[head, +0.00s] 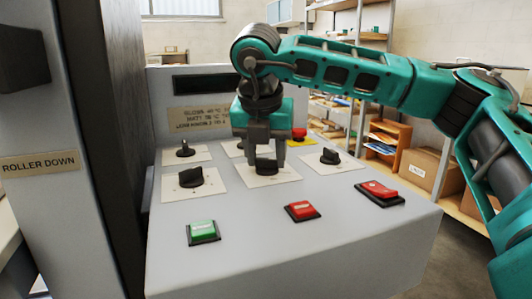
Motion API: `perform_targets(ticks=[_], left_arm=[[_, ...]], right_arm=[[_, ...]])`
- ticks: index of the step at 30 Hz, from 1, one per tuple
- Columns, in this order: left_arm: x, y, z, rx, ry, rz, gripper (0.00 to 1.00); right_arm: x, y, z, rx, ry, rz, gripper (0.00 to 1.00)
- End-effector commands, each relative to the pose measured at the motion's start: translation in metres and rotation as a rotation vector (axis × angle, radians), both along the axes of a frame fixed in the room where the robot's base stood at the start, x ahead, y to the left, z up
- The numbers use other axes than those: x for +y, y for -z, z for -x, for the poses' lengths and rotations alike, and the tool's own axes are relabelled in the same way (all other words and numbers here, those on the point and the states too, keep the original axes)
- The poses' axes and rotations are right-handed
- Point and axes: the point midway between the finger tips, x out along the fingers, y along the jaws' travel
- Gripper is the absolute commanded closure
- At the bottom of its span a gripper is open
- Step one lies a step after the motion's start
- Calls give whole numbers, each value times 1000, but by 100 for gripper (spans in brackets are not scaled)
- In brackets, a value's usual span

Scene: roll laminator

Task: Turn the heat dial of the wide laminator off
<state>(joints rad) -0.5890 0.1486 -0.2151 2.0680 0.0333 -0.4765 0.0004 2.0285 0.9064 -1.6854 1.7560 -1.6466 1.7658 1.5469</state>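The control panel of the wide laminator (330,215) has several black dials on white plates. My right gripper (266,160) points down over the middle dial of the front row (266,167). Its two fingers stand apart, one on each side of that dial, and I see no clear contact. Other black dials are at the front left (190,178), back left (185,149) and right (330,156). Another dial behind the gripper is mostly hidden. The dial labels are too small to read, so I cannot tell which is heat. My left gripper is not in view.
A green button (203,231), a red button (301,210) and a red rocker switch (379,191) line the panel's front. A red emergency knob (299,133) is behind the gripper. A grey post marked "ROLLER DOWN" (40,163) stands at left. Shelves with boxes are at right.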

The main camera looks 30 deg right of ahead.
Motion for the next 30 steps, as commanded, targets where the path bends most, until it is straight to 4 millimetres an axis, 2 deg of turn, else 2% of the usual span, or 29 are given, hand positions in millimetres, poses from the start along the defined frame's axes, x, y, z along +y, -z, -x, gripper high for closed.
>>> perform_targets(ticks=[1,9,20,30], left_arm=[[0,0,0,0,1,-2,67],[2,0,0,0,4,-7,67],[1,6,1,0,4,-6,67],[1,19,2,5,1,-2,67]], right_arm=[[0,0,0,1,0,1,60],[0,0,0,1,0,1,84],[-1,1,1,0,-72,0,84],[-4,2,2,0,-335,-3,84]])
